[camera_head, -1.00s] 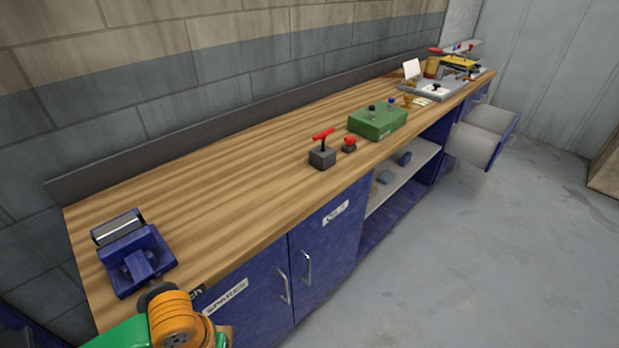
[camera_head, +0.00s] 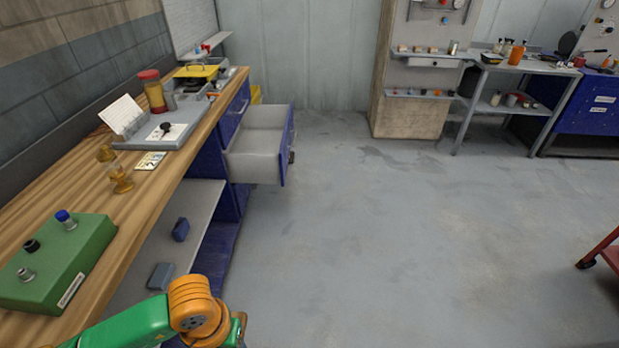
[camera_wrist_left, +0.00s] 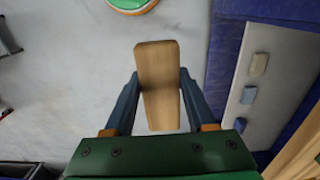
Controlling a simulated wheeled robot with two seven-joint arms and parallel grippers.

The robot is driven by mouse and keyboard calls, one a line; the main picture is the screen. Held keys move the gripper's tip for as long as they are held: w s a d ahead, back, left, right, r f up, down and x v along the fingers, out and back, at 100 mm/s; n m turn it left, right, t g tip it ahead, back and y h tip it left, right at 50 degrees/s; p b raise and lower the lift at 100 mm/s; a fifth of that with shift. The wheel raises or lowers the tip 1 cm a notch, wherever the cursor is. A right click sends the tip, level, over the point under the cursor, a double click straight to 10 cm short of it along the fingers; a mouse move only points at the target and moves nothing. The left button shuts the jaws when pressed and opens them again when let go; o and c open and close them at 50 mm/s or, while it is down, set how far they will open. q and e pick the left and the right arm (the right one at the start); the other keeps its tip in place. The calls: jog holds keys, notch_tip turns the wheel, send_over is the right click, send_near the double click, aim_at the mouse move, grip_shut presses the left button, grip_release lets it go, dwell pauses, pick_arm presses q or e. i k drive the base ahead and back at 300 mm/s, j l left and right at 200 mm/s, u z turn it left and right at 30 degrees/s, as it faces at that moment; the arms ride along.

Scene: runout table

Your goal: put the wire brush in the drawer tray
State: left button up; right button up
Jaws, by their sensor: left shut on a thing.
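My left gripper (camera_wrist_left: 158,100) is shut on a wooden piece, which I take to be the wire brush (camera_wrist_left: 158,75), in the left wrist view. Its plain wooden face is toward the camera; no bristles show. In the head view my left arm comes in at the bottom, but the brush is out of sight. The drawer tray (camera_head: 252,167) is a grey open drawer with a blue front, pulled out from the bench's far end. The left arm is well short of it. My right gripper is not in view.
The wooden bench (camera_head: 80,203) runs along the left, bearing a green box (camera_head: 65,262), an amber object (camera_head: 116,172) and a grey plate (camera_head: 165,135). An open shelf (camera_head: 195,205) below holds small blue blocks. The floor (camera_head: 400,230) right of the bench is clear.

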aim_at(257, 152)
jog(key=i, duration=2.65)
jog(key=i+l+u, duration=0.1)
jog(key=i+u, duration=0.35)
jog(key=i+l+u, duration=0.45)
jog(key=i, duration=0.15)
jog(key=i+l+u, duration=0.95)
jog(key=k+l, duration=0.05)
jog(key=k, duration=0.05)
